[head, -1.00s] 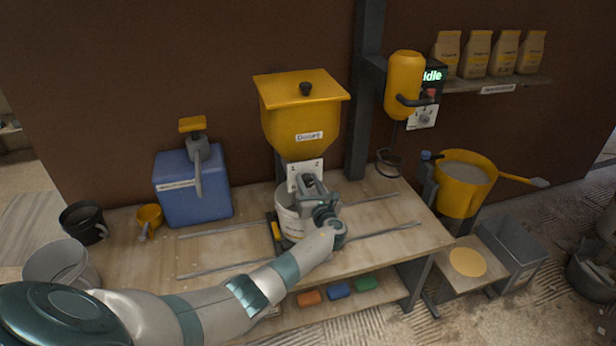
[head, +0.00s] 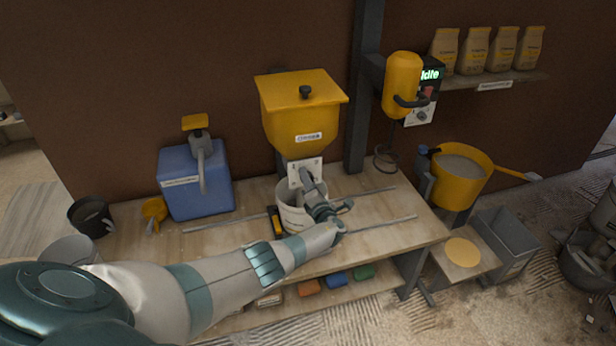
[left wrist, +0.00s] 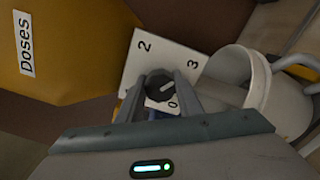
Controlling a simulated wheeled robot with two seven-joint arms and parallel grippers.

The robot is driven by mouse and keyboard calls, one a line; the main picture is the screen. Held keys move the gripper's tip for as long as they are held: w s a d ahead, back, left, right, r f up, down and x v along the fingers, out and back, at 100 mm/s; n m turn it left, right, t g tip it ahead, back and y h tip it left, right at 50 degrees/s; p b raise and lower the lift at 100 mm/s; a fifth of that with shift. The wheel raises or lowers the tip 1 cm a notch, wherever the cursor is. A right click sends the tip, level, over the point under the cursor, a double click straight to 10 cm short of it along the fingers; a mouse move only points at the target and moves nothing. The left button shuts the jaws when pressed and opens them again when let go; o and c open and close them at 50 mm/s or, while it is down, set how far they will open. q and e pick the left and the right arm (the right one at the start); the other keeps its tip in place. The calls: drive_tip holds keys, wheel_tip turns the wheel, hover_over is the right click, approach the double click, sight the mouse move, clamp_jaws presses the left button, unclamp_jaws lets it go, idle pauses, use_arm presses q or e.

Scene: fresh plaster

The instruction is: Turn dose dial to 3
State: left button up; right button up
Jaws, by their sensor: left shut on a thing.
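The yellow dose hopper (head: 301,125) hangs on the wall above the bench, with a white dial plate (head: 318,163) below it. In the left wrist view, the plate (left wrist: 137,70) shows the numbers 2, 3 and 0, and the dark round dose dial (left wrist: 158,86) sits between my fingers. A pale mark on the dial is partly visible; I cannot tell exactly which number it points at. My left gripper (head: 308,178) is shut on the dial; it also shows in the left wrist view (left wrist: 158,95). My right gripper is not in view.
A white bucket (head: 291,212) stands under the hopper, close to my left gripper. A blue container (head: 205,190) with a pump is to the left on the bench. A mixer (head: 403,85) and yellow bucket (head: 455,187) are to the right. The bench's right front is mostly clear.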

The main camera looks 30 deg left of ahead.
use_arm(q)
drive_tip(key=shift+f+m+p, duration=0.1)
drive_tip(key=shift+m+p, duration=0.2)
drive_tip(key=shift+m, duration=0.7)
drive_tip(key=o, duration=1)
drive_tip(key=shift+o, duration=0.2)
drive_tip(key=shift+s+d, duration=0.1)
drive_tip(key=v, duration=1.7)
drive_tip(key=shift+b, duration=0.3)
